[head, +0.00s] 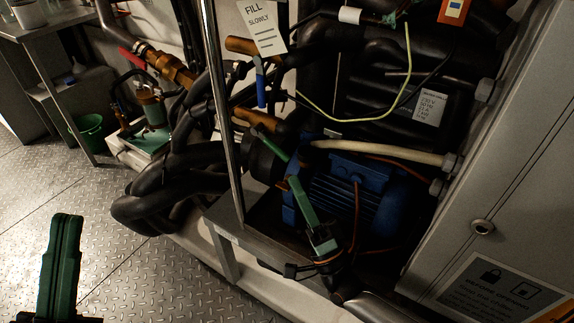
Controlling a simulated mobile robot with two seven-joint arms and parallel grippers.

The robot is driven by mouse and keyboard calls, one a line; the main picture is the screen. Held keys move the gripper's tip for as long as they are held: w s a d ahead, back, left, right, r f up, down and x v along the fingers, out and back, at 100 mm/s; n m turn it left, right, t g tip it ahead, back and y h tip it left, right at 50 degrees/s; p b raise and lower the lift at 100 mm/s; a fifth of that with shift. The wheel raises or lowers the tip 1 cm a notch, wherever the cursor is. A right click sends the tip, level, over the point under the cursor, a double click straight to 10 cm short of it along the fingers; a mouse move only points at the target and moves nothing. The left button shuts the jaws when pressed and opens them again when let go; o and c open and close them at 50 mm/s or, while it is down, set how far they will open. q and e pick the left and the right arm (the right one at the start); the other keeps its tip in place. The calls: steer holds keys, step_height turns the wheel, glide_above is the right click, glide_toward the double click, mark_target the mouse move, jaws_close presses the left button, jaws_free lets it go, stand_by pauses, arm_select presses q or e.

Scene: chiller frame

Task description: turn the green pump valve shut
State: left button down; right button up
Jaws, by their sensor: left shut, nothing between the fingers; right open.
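The green valve handle (270,142) is a slim lever beside the brass-coloured pipe, above the blue motor in the head view. It slants down to the right. My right gripper (294,182) is open, with its green fingers in front of the blue motor. Its tips lie just below the lever's lower end in the picture; whether they touch it I cannot tell. One finger hides most of the other. My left gripper (68,218) is shut and empty at the lower left, over the floor and well away from the valve.
A blue lever (261,85) and a "FILL SLOWLY" tag (262,26) are above the green handle. A metal post (222,120) stands left of it. Black hoses (165,195), the blue motor (345,195) and a pale hose (380,151) crowd the frame.

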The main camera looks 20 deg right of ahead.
mark_target(278, 148)
steer(key=v, duration=0.6)
